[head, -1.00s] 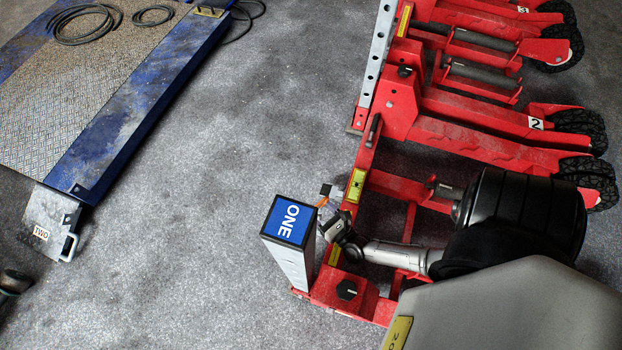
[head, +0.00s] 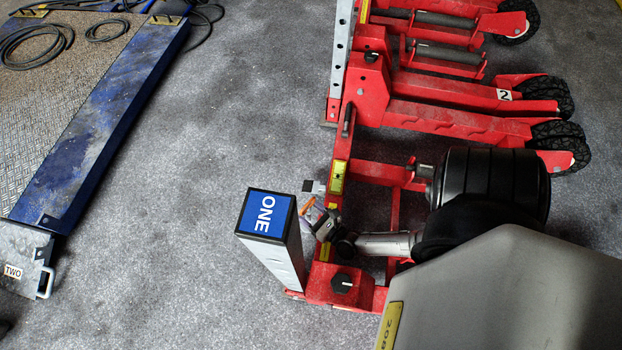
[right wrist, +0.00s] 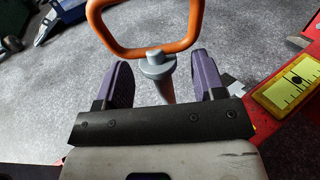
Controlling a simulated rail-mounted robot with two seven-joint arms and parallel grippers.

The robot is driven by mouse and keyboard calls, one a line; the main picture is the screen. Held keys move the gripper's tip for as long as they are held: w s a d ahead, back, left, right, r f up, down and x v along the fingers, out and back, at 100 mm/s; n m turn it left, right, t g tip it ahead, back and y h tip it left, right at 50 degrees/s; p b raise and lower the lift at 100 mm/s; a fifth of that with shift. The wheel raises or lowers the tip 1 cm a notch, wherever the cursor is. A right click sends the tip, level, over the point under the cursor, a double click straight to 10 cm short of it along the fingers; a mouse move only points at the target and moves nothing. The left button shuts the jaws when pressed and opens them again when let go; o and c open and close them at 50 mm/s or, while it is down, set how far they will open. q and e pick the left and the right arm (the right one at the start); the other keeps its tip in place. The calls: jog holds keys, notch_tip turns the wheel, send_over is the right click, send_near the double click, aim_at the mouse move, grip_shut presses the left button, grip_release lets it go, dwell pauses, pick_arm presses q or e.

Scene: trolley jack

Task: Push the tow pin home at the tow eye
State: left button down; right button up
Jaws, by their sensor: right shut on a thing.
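The tow pin shows in the right wrist view as an orange loop handle (right wrist: 150,28) on a grey collar and shank (right wrist: 158,68). My right gripper (right wrist: 162,78) is shut on it, with purple fingers on either side of the shank. In the head view my right gripper (head: 318,212) is beside the red frame (head: 330,285), just right of the post marked ONE (head: 268,215). A small grey and black block (head: 313,187) lies just behind it. I cannot tell the tow eye apart, and the pin's lower end is hidden. My left gripper is not in view.
Red jack arms with black wheels (head: 548,95) fill the upper right. A yellow level strip (head: 337,177) is on the red rail near my gripper. A blue-edged platform (head: 100,130) with coiled cables is at left. Bare grey floor (head: 215,100) lies between.

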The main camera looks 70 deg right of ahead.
notch_tip(320, 180, down, 6)
jog(key=b, duration=0.4)
jog(key=shift+r, duration=0.25)
dwell(0.3)
dwell(0.7)
jog(key=shift+f, duration=0.2)
dwell(0.4)
jog(key=shift+f, duration=0.7)
